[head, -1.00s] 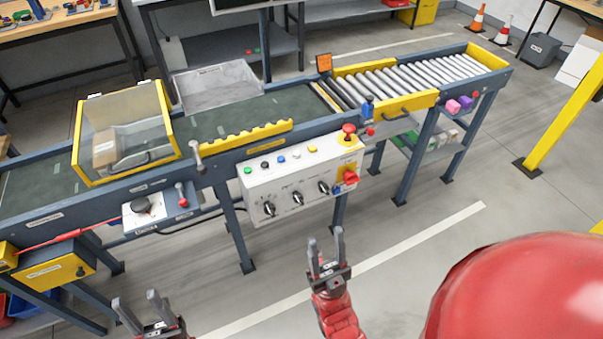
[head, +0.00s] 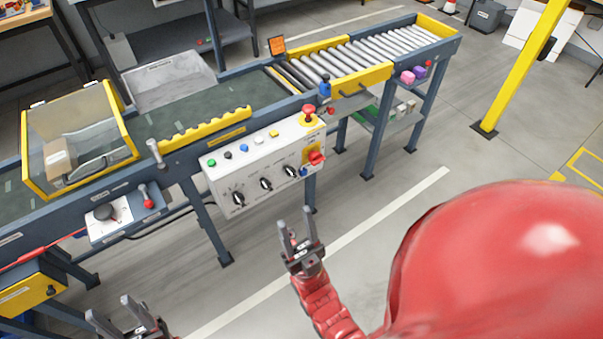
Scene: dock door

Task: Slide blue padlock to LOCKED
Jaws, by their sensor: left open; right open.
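A small blue part (head: 303,172), which looks like the padlock, sits beside the red rotary switch (head: 316,158) at the lower right of the white control panel (head: 225,180). It is too small to show its shape or any LOCKED marking. My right gripper (head: 297,222) is open and empty, in front of and below the panel, apart from it. My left gripper (head: 122,306) is open at the bottom left, well away from the panel. Its lower part is cut off by the picture edge.
The panel also carries black knobs (head: 265,183), coloured buttons and a red emergency stop (head: 309,112). Behind it runs the conveyor (head: 240,112) with rollers. A blue-topped fitting (head: 325,87) stands on its edge. A lever box (head: 108,214) is at left. Floor in front is clear.

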